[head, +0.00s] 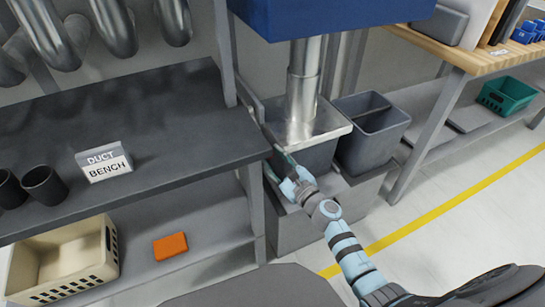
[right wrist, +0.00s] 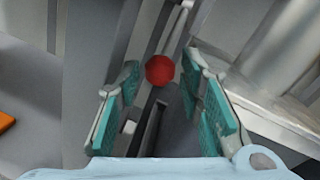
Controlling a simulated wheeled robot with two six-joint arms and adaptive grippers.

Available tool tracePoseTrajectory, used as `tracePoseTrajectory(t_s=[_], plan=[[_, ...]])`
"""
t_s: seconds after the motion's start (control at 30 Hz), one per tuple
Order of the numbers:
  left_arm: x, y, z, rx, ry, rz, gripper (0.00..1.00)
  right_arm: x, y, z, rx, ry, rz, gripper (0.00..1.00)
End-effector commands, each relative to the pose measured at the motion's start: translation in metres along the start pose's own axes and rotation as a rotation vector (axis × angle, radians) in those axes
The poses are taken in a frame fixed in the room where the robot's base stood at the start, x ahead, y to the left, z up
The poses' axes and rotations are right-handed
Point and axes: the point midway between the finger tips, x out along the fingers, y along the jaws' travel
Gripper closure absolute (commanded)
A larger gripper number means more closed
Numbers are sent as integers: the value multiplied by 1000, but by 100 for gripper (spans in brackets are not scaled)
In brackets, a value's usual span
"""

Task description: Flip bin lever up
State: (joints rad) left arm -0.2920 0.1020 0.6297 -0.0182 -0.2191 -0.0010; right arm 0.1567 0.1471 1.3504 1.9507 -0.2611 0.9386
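The lever's round red knob (right wrist: 160,69) shows in the right wrist view, between the teal-padded fingers of my right gripper (right wrist: 163,66). The fingers are open, with visible space on both sides of the knob. I cannot tell how far the knob lies beyond the fingertips. In the head view, my right gripper (head: 278,164) is beside the grey bin (head: 318,155) under the metal duct, close to the bench's right end. The knob is not visible there. My left gripper is out of view.
The dark bench (head: 150,125) and its post (head: 252,190) stand close left of my right gripper. A second grey bin (head: 372,145) stands to the right. An orange block (head: 170,246) and a cream crate (head: 65,262) sit on the lower shelf. The floor at right is clear.

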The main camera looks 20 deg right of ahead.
Motion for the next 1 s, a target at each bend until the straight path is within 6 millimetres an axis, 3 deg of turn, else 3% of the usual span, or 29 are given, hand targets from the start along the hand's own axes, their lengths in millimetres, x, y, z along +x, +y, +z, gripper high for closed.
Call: tracePoseTrajectory(t_s=[0.13, 0.4, 0.6, 0.87, 1.0], plan=[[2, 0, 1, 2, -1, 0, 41, 11, 0, 0, 0, 0, 0, 66], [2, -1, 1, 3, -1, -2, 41, 12, 0, 0, -1, 0, 0, 68], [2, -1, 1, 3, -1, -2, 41, 12, 0, 0, -1, 0, 0, 100], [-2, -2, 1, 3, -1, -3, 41, 11, -1, 2, 0, 4, 2, 100], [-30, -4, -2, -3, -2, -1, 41, 10, -5, 14, 6, 38, 15, 100]])
